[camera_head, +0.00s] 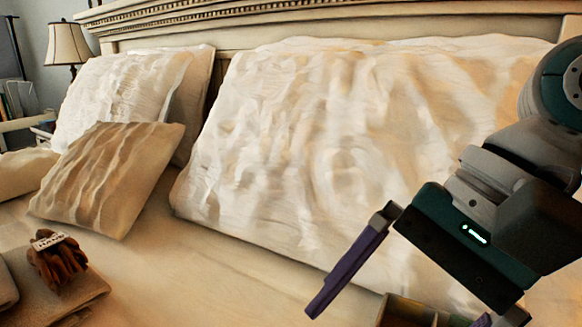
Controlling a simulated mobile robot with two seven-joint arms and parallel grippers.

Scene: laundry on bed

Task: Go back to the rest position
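My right gripper (398,315) comes in from the right over the bed. Its purple fingers are spread wide apart, one seen nearly whole and the other cut off by the bottom edge. A small brownish box-like item (405,311) shows at the bottom edge, between the fingers in the picture. I cannot tell how far it is below them. No grip on it is visible. My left gripper is out of view.
The bed (200,262) has a large white pillow (300,150), a striped cushion (110,175) and more pillows at the left. Folded cloth (85,300) with a brown bundle tagged with a label (58,262) lies at the lower left. A lamp (68,45) stands behind. The middle front of the bed is clear.

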